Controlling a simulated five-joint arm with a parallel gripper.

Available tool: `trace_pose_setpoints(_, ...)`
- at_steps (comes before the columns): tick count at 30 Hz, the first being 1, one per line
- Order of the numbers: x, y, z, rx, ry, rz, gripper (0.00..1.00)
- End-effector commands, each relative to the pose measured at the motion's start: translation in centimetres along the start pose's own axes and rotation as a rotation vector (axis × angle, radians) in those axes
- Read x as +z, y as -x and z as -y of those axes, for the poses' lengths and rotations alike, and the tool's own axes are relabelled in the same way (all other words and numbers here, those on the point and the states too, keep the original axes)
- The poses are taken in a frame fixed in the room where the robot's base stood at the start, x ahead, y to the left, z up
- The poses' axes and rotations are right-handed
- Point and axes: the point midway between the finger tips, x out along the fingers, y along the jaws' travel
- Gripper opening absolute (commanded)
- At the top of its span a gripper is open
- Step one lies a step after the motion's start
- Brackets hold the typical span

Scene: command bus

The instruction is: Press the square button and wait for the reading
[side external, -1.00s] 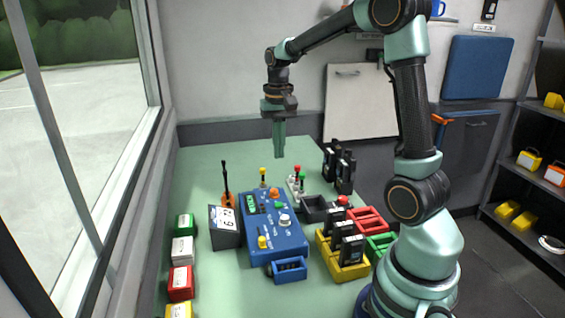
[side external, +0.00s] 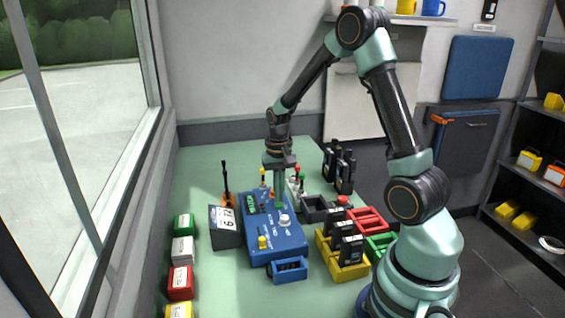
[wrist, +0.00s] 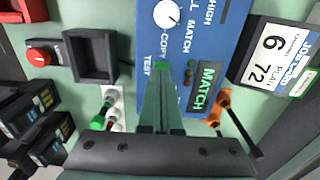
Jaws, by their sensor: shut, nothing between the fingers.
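The blue console box (side external: 275,238) stands on the green bench, with a white knob (side external: 285,220) and a yellow knob (side external: 262,242) on top. My gripper (side external: 279,207) is shut and empty, pointing straight down with its tips at the console top. In the wrist view the shut fingers (wrist: 162,72) end beside the TEST label. A bright green patch shows at the tips; the square button is mostly hidden there, and I cannot tell how far it is pressed. The console screen (wrist: 205,88) reads MATCH in green; it also shows in the side view (side external: 250,203).
A job card stand (wrist: 278,58) showing 6 and 72 is beside the console. An orange-based antenna (side external: 228,197) and small levers (side external: 297,180) stand behind it. An empty dark tray (side external: 316,209), a red button (wrist: 38,57) and a yellow rack of black modules (side external: 345,262) are right of it.

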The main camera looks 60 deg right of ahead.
Motion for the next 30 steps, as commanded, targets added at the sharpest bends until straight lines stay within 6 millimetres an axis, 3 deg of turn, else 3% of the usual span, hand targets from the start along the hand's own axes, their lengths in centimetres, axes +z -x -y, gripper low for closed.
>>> trace_pose_setpoints(15, 0.0, -0.9, 0.0, 0.000, 0.000, 0.000, 0.00)
trace_pose_setpoints(22, 0.1, -2.7, 0.0, 0.001, 0.000, 0.001, 0.00)
trace_pose_setpoints(30, 0.2, -2.8, -0.1, 0.002, 0.000, 0.005, 0.00)
